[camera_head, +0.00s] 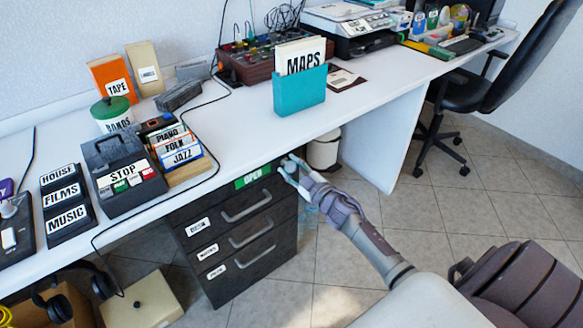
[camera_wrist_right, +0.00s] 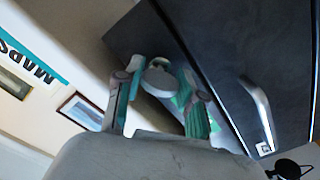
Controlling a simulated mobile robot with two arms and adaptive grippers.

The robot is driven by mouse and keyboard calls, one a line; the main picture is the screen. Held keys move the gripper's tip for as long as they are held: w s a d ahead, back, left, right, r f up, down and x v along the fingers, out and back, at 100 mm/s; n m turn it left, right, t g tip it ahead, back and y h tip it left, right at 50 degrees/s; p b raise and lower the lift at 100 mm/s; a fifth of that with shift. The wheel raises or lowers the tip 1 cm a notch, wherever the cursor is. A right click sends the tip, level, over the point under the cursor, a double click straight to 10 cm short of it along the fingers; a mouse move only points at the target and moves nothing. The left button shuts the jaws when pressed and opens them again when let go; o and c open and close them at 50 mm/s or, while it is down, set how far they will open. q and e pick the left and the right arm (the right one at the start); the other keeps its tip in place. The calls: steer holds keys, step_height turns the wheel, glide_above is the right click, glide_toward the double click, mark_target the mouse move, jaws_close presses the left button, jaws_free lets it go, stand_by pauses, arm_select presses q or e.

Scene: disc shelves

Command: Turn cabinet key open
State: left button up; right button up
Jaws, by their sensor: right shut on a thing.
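The dark drawer cabinet (camera_head: 240,237) stands under the white desk, with several drawers with silver handles. A green OPEN label (camera_head: 253,176) sits on its top front edge. My right gripper (camera_head: 290,166) is at the cabinet's upper right corner, just right of the label. In the wrist view my right gripper (camera_wrist_right: 163,90) is shut on the key, whose round grey head (camera_wrist_right: 158,77) shows between the fingers. The key's shaft and the lock are hidden, so its turn angle cannot be told. The drawers look shut. My left gripper is not in view.
The white desk (camera_head: 240,125) overhangs the cabinet and carries a teal MAPS holder (camera_head: 299,92), a STOP box (camera_head: 121,171) and a card file (camera_head: 178,152). A white bin (camera_head: 323,152) stands right of the cabinet. The tiled floor (camera_head: 440,210) in front is open.

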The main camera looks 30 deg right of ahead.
steer(key=shift+n, duration=1)
steer(key=shift+f+n, duration=0.1)
steer(key=shift+n, duration=0.8)
steer(key=shift+n+b, duration=0.3)
steer(key=shift+n, duration=0.6)
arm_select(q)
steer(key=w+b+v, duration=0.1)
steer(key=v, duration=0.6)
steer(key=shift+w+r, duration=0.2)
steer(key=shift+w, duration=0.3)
arm_select(e)
steer(key=shift+n, duration=2.6)
steer(key=o, duration=1.2)
steer(key=shift+c, duration=0.2)
